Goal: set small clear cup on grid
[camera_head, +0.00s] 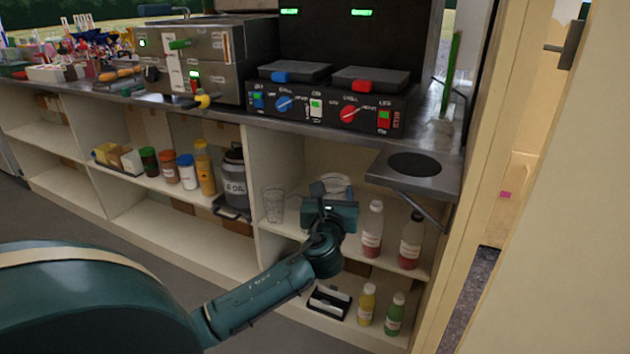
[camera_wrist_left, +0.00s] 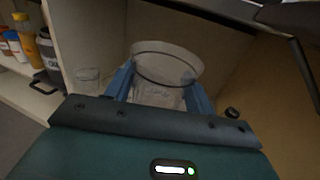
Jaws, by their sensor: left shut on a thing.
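My left gripper (camera_head: 328,194) reaches into the open shelf compartment under the counter. It is shut on a clear cup (camera_wrist_left: 167,62), which stands upright between its two blue fingers in the left wrist view. In the head view only the upper part of this cup (camera_head: 338,181) shows behind the gripper. A second clear cup (camera_head: 272,204) stands on the same shelf to the left, and also shows in the left wrist view (camera_wrist_left: 87,78). I cannot make out a grid for certain; a dark round plate (camera_head: 414,164) lies on the metal side shelf. My right gripper is not in view.
The counter edge (camera_head: 240,115) and a double hotplate unit (camera_head: 330,105) are above the arm. Bottles (camera_head: 372,228) stand right of the gripper, and more bottles and a dark can (camera_head: 234,178) stand left. The side shelf (camera_head: 440,172) is otherwise clear.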

